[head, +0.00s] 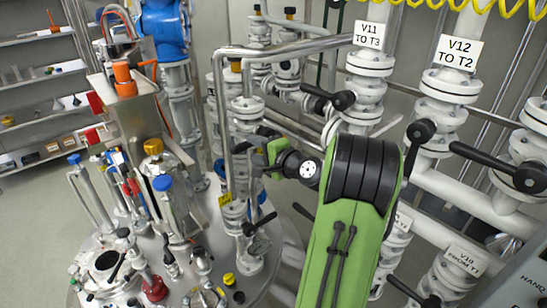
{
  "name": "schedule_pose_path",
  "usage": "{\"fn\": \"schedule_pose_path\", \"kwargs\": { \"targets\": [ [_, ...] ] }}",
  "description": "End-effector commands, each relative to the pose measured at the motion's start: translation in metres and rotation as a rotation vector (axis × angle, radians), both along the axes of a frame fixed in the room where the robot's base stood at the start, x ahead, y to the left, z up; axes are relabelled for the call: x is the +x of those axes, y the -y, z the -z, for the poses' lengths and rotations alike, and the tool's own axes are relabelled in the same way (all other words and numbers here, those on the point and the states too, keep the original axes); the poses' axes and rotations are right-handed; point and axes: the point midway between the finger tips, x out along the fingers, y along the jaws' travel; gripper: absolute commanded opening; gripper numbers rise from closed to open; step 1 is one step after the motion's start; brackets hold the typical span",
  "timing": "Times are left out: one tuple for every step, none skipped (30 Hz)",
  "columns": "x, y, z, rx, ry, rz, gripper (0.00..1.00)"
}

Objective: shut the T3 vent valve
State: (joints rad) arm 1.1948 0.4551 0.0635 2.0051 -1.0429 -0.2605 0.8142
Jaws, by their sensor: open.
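My gripper (250,151) is near the middle of the head view, at the end of my green arm. Its dark fingers are open and point left, close to a white flanged pipe column (247,110). Dark parts overlap there, so I cannot tell if the fingers touch a valve handle. No label reading T3 vent is legible, so I cannot tell which valve that is. A black valve handle (258,224) sits lower on the column, below my gripper. My arm hides part of the pipework behind.
Valves labelled V11 TO T3 (369,35) and V12 TO T2 (459,52) stand right, with black handles jutting out. A steel vessel top (190,262) crowded with fittings is lower left. Shelves (40,95) stand far left. Open floor (35,215) lies before them.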

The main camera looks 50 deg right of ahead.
Motion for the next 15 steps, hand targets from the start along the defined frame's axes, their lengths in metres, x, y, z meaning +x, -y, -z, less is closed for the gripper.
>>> {"fn": "schedule_pose_path", "kwargs": {
  "targets": [
    [-0.016, 0.000, -0.002, 0.000, 0.000, 0.006, 0.47],
    [-0.024, -0.001, -0.004, -0.001, 0.001, 0.007, 0.47],
    [-0.036, -0.002, -0.006, -0.001, 0.000, 0.007, 0.47],
    [-0.044, -0.003, -0.008, -0.001, 0.001, 0.007, 0.47],
    [-0.052, -0.004, -0.009, -0.002, 0.002, 0.007, 0.47],
    [-0.062, -0.005, -0.012, -0.001, 0.002, 0.006, 0.47],
    [-0.068, -0.006, -0.013, -0.001, 0.002, 0.005, 0.47],
    [-0.075, -0.007, -0.014, -0.002, 0.002, 0.006, 0.47],
    [-0.082, -0.008, -0.016, -0.002, 0.003, 0.004, 0.47],
    [-0.086, -0.008, -0.017, -0.002, 0.003, 0.004, 0.47],
    [-0.090, -0.009, -0.018, -0.001, 0.003, 0.003, 0.47],
    [-0.094, -0.010, -0.019, -0.002, 0.003, 0.002, 0.47],
    [-0.096, -0.010, -0.019, -0.002, 0.003, 0.001, 0.47],
    [-0.097, -0.011, -0.020, -0.001, 0.003, 0.000, 0.47],
    [-0.099, -0.011, -0.020, -0.002, 0.003, -0.001, 0.47]
  ]
}}
